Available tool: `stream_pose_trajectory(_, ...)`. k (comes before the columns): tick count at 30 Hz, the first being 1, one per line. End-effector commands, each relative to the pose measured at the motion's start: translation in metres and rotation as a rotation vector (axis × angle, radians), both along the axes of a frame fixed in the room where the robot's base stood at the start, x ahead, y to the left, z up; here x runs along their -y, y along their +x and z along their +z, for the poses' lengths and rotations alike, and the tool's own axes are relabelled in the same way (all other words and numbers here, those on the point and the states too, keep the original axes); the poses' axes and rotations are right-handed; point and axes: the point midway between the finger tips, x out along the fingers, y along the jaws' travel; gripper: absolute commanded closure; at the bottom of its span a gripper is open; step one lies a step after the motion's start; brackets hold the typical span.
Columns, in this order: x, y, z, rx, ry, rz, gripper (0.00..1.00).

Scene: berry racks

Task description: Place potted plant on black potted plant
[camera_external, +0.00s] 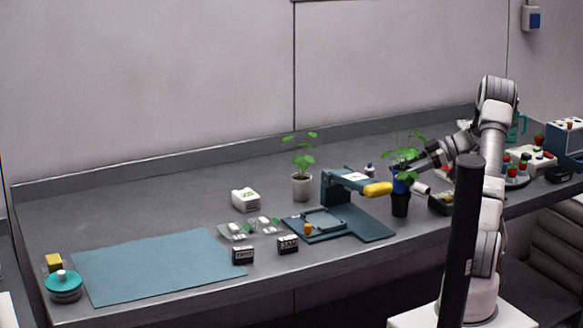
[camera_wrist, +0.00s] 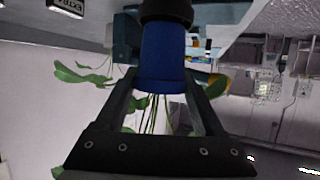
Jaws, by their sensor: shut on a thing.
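A potted plant in a blue pot (camera_wrist: 163,55) is between the two fingers of my gripper (camera_wrist: 160,82), which is shut on it. The blue pot (camera_external: 401,186) also shows in the external view, with green leaves above it. A black pot (camera_external: 400,206) stands upright on the counter directly below it, and its dark rim (camera_wrist: 165,12) shows at the top of the wrist view. The blue pot's lower end meets or overlaps the black rim; I cannot tell whether it rests there. My gripper (camera_external: 414,172) comes in from the right.
A blue-grey press with a yellow handle (camera_external: 377,189) stands close left of the pots. A plant in a white pot (camera_external: 302,187) is further left. A dark box (camera_external: 441,204) is close right. The counter's front edge is near the black pot.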

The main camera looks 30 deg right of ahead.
Motion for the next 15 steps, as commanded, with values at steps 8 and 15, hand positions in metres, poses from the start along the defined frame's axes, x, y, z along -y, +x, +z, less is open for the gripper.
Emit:
stream_pose_trajectory(8,0.0002,0.0,-0.0032,0.001,0.0,0.0,0.89)
stream_pose_trajectory(15,0.0002,-0.0001,-0.0019,0.0,-0.001,0.0,0.0)
